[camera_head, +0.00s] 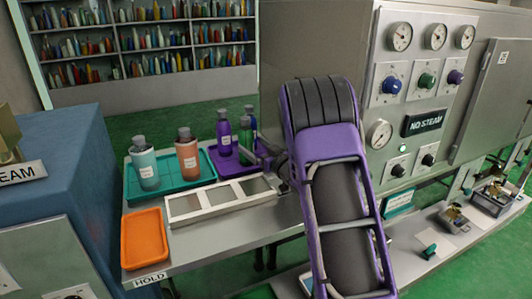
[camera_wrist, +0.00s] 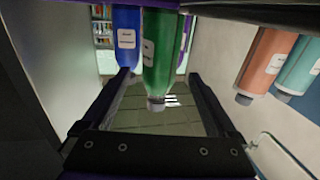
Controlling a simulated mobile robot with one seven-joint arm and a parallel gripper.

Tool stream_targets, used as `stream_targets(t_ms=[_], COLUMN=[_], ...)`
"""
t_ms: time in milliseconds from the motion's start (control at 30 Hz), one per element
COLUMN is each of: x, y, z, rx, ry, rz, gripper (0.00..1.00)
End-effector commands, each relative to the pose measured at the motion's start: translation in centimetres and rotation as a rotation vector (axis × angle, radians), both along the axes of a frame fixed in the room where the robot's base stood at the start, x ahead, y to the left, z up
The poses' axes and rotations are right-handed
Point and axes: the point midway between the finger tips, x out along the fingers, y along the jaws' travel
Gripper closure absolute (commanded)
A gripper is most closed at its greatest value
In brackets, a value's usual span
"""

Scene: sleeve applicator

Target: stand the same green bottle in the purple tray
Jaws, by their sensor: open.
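The green bottle (camera_head: 245,139) stands upright near the back right of the purple tray (camera_head: 224,169) in the head view. My arm partly covers its lower part, so I cannot tell whether its base touches the tray floor. In the wrist view, which is upside down, the green bottle (camera_wrist: 160,50) hangs cap downward between the two fingers. My gripper (camera_head: 264,157) is beside the bottle on its right. In the wrist view my gripper (camera_wrist: 158,76) is open, with a visible gap on the left of the bottle.
A purple bottle (camera_head: 224,138) stands left of the green one. A blue bottle (camera_wrist: 127,38) is close by in the wrist view. Orange (camera_head: 187,154) and teal (camera_head: 145,167) bottles stand on a teal tray (camera_head: 135,187). A white-framed panel (camera_head: 190,217) and orange tray (camera_head: 146,240) lie in front.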

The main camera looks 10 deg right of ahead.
Motion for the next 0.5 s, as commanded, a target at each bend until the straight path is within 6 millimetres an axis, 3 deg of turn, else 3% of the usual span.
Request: stream_targets(t_ms=[200,500], x=[-4.0,-5.8], y=[-1.8,-2.5], z=[0.0,0.2], rx=[0.000,0.001], ry=[0.002,-0.003], rz=[-0.004,-0.001], gripper=[0.07,0.07])
